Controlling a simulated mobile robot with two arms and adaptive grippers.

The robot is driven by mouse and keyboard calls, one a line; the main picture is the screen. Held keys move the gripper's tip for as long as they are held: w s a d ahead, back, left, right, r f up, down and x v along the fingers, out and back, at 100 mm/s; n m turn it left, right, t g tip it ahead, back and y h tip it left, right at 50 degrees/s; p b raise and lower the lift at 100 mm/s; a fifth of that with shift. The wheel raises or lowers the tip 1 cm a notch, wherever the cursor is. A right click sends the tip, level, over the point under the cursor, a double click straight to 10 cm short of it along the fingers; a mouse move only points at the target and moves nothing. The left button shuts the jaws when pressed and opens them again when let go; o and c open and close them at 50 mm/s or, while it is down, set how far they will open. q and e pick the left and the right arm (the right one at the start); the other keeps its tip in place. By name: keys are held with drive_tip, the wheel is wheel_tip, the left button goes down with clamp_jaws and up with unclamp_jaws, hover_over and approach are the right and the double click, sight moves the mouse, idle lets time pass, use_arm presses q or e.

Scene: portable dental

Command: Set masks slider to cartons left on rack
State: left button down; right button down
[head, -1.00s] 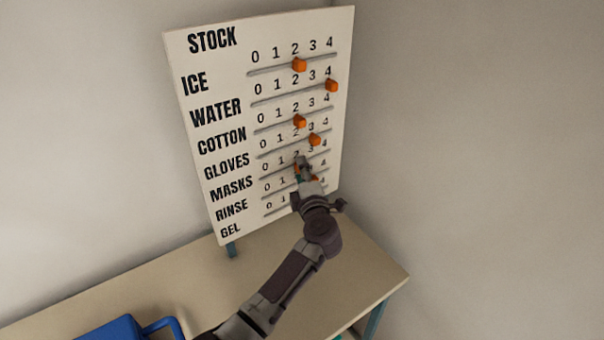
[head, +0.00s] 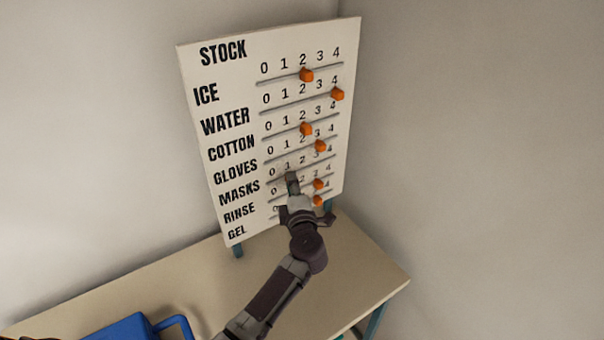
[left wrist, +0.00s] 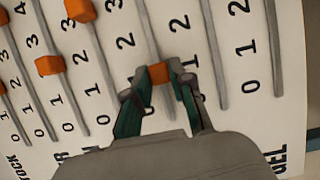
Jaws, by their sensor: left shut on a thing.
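The white stock board (head: 215,150) stands upright on the table, with labelled rows each having a 0–4 scale. My left gripper (head: 291,182) reaches up to the MASKS row and hides that row's knob in the head view. In the left wrist view, my left gripper (left wrist: 160,88) is shut on the orange masks slider (left wrist: 160,73), one finger on each side. The slider stands near the 1 of its row. My right gripper is not in view. No rack or cartons can be seen.
Other orange knobs are on the ICE (head: 306,75), WATER (head: 338,94), COTTON (head: 305,129), GLOVES (head: 320,146), RINSE (head: 318,184) and GEL (head: 317,201) rows. A blue case (head: 125,328) is at lower left. The table (head: 365,275) is bare at right.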

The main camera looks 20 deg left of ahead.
use_arm(q)
drive_tip(key=shift+w, duration=0.1)
drive_tip(key=c, duration=1)
unclamp_jaws()
drive_tip(key=v, duration=1.2)
